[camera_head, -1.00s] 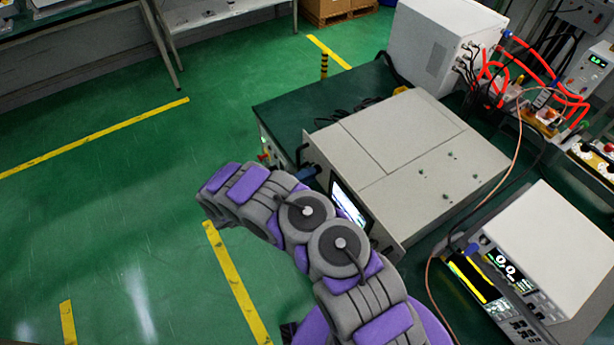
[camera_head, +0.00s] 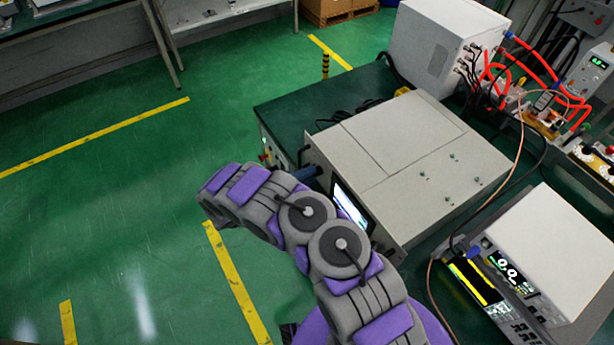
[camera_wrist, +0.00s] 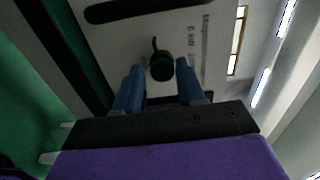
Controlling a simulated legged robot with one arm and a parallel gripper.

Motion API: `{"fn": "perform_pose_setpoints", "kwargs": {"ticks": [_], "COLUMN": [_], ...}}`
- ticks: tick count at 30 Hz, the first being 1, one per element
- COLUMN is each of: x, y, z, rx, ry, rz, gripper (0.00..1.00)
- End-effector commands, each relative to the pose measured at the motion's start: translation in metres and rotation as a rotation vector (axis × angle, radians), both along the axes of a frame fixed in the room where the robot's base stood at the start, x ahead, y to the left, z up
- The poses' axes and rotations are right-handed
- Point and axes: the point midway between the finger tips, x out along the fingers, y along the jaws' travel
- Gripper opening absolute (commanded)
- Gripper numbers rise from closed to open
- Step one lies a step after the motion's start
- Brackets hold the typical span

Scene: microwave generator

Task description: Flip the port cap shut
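The grey microwave generator (camera_head: 400,150) stands on the green bench, its front panel facing my arm. In the wrist view, its light panel (camera_wrist: 120,48) carries a dark round port piece with its cap (camera_wrist: 161,67). A thin curved dark tab rises from its top. I cannot tell how far the cap is open. My gripper (camera_wrist: 159,75) has its two blue fingers spread to the left and right of the port piece, with no clear contact.
A long black handle (camera_wrist: 140,8) lies above the port on the panel. A white instrument (camera_head: 550,245) with a lit display stands at right. A white box (camera_head: 430,45) with red cables is behind. Green floor at left is clear.

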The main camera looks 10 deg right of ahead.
Motion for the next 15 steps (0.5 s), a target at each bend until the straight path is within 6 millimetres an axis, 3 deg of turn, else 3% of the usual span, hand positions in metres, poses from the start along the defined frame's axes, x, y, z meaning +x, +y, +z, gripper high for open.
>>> {"fn": "perform_pose_setpoints", "kwargs": {"ticks": [8, 15], "x": [-0.003, -0.017], "y": [0.006, 0.049], "z": [0.001, 0.001], "rx": [0.0, -0.001], "ry": [-0.001, 0.0], "rz": [-0.001, 0.001], "gripper": [0.39, 0.39]}}
